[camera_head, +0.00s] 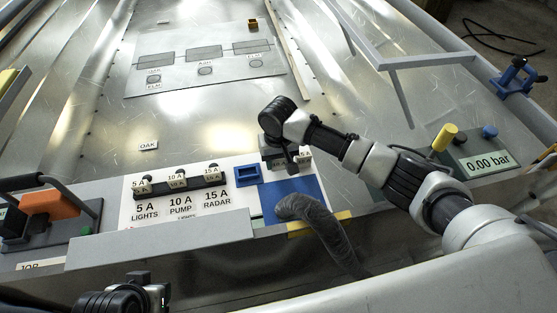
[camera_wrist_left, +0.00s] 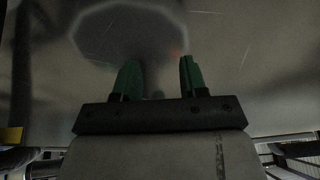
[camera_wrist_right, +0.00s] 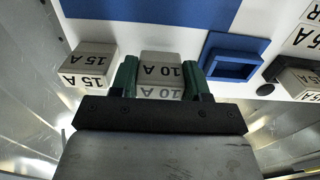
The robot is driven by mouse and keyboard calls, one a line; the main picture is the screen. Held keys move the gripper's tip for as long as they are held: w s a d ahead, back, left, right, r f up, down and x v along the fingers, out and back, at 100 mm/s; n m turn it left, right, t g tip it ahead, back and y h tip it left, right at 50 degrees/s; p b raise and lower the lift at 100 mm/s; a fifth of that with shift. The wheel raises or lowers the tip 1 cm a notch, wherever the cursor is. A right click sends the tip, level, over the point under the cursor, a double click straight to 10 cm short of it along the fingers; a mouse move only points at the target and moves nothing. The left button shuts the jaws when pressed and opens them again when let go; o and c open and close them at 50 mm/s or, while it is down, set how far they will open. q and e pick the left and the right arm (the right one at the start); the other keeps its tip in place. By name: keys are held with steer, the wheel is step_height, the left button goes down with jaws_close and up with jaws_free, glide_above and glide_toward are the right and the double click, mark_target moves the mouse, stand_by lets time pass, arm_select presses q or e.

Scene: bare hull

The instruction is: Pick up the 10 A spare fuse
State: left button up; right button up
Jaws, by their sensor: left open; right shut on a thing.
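In the right wrist view, a pale block marked 10 A (camera_wrist_right: 161,72) sits between the green fingertips of my right gripper (camera_wrist_right: 161,82), which is shut on it. In the head view, my right gripper (camera_head: 284,158) is above the blue area right of the fuse panel, and its own wrist partly hides the fuse. A block marked 15 A (camera_wrist_right: 90,64) stands beside the gripper. My left gripper (camera_wrist_left: 158,80) is open and empty in the left wrist view, facing a grey surface. In the head view, only part of the left arm (camera_head: 125,299) shows at the bottom left.
A white panel (camera_head: 222,218) holds fuses labelled 5 A, 10 A and 15 A (camera_head: 213,174). A small empty blue frame (camera_head: 247,175) is beside them. A dark hose (camera_head: 318,216) curves over the front edge. A gauge box reading 0.00 bar (camera_head: 487,162) stands at right.

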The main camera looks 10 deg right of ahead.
steer(key=r, duration=0.1)
steer(key=r+p, duration=0.1)
steer(key=r, duration=0.2)
steer(key=shift+w, duration=0.35)
steer(key=w+r, duration=0.6)
steer(key=w, duration=0.5)
